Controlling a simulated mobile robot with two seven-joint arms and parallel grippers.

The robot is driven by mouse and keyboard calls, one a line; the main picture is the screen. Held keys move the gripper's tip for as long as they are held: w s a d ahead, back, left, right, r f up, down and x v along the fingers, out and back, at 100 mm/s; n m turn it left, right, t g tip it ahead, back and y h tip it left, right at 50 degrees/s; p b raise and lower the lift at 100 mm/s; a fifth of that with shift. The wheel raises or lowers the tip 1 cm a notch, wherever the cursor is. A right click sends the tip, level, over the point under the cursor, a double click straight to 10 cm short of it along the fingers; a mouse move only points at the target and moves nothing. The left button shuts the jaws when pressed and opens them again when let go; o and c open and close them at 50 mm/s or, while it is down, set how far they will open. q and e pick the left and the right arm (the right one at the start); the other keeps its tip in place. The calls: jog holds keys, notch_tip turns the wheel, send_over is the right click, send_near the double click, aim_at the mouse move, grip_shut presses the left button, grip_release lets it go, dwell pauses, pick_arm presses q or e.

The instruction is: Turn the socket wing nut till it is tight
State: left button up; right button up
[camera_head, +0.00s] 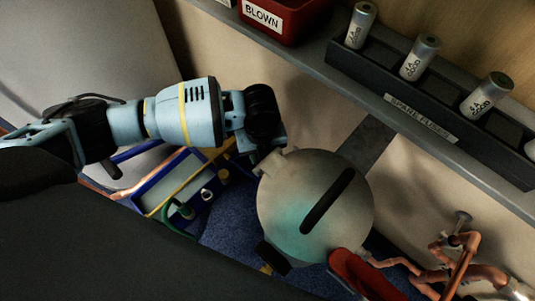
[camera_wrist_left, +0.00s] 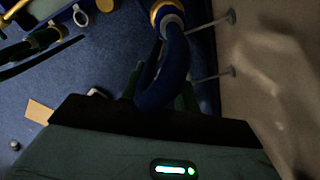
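I cannot make out the socket wing nut for certain in either view. In the head view, copper pipework (camera_head: 458,268) stands at the lower right, close to the pale wall. My left arm comes in from the left, and its gripper end (camera_head: 268,128) is beside a round grey metal body (camera_head: 300,190) with a black slot. Its fingertips are hard to see there. In the left wrist view, a dark blue curved piece (camera_wrist_left: 168,78) with a gold collar (camera_wrist_left: 166,12) is in front of the gripper; I cannot tell whether it is held. My right gripper is not in view.
A red bin (camera_head: 285,15) labelled blown sits at the top. A blue-framed tray (camera_head: 185,185) with small parts lies below my left arm. The floor is blue carpet (camera_wrist_left: 85,75).

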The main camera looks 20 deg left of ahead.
aim_at(262, 170)
pick_arm(q)
jog(key=shift+s, duration=0.15)
jog(key=shift+f, duration=0.2)
notch_tip(262, 170, down, 7)
jog(key=b, duration=0.3)
jog(key=shift+f+b, duration=0.15)
jog(key=shift+b, duration=0.25)
grip_shut()
